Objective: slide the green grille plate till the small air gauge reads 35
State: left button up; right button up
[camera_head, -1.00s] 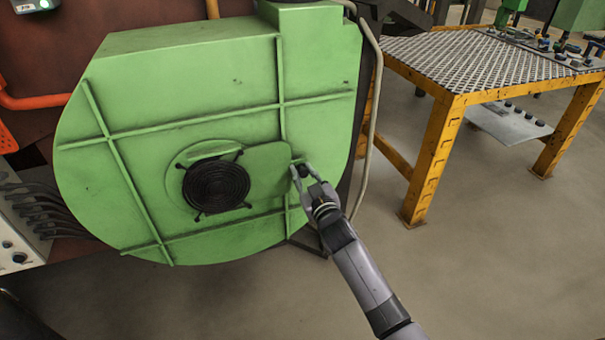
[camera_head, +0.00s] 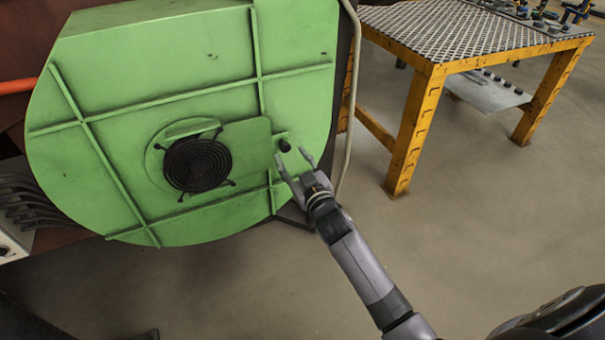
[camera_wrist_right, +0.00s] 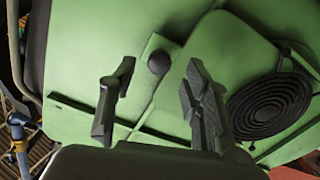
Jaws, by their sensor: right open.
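The green grille plate (camera_head: 246,147) is flat on the front of the big green blower housing (camera_head: 120,75), beside and partly behind the round black grille (camera_head: 197,164). A black knob (camera_head: 285,146) stands at its right end. My right gripper (camera_head: 291,155) is open, with its fingers spread just in front of and below the knob. In the right wrist view the knob (camera_wrist_right: 159,62) is between the two open fingers (camera_wrist_right: 160,75), seemingly not touched by either. The plate (camera_wrist_right: 215,60) and grille (camera_wrist_right: 268,103) show there at the right. No air gauge is in view now. My left gripper is not in view.
A yellow steel table (camera_head: 420,95) with a mesh top stands to the right. A pale hose (camera_head: 350,100) hangs at the housing's right edge. Dark cables (camera_head: 30,205) are at the left. The floor (camera_head: 480,200) between is clear.

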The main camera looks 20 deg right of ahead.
jog(key=s, duration=0.7)
jog(key=shift+d, duration=0.1)
